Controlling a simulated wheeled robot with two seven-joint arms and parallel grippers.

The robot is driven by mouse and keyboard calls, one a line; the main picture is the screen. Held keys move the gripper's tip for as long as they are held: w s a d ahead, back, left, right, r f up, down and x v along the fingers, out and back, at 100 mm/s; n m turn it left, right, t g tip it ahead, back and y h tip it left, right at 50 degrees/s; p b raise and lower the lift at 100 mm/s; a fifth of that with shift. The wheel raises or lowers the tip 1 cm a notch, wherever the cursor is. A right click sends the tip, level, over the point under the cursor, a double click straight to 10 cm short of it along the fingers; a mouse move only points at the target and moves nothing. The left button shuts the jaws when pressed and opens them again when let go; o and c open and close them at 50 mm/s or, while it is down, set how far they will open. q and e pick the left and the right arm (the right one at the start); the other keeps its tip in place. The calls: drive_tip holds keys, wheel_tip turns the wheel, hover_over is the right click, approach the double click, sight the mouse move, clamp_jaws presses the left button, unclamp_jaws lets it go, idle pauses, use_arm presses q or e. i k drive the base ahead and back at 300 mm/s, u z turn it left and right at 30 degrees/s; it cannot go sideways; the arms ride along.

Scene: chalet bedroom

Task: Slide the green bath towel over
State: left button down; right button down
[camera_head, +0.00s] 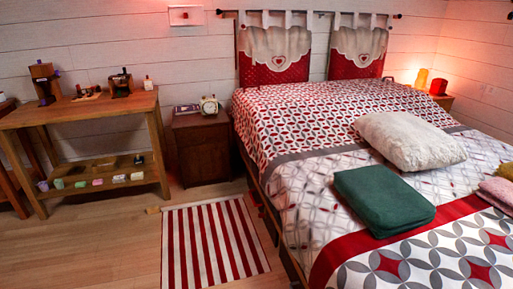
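The green bath towel (384,199) lies folded in a thick square on the bed (318,227), near the bed's left side. It rests on the patterned bedspread, just in front of a white pillow. Its left edge is a short way in from the bed's edge. Neither of my grippers shows in the head view, and nothing touches the towel from my side.
The white pillow (410,140) lies behind the towel, and a pink folded towel (498,192) is at the right edge. A striped rug (214,244) lies on the floor left of the bed. A nightstand (203,150) and wooden table (80,112) stand by the wall.

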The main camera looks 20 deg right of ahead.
sight(385, 203)
drive_tip(key=u, duration=0.2)
drive_tip(key=i, duration=2.05)
drive_tip(key=z, duration=1.45)
drive_tip(key=i, duration=0.95)
drive_tip(key=z, duration=0.6)
drive_tip(key=i, duration=0.4)
drive_tip(key=z, duration=0.05)
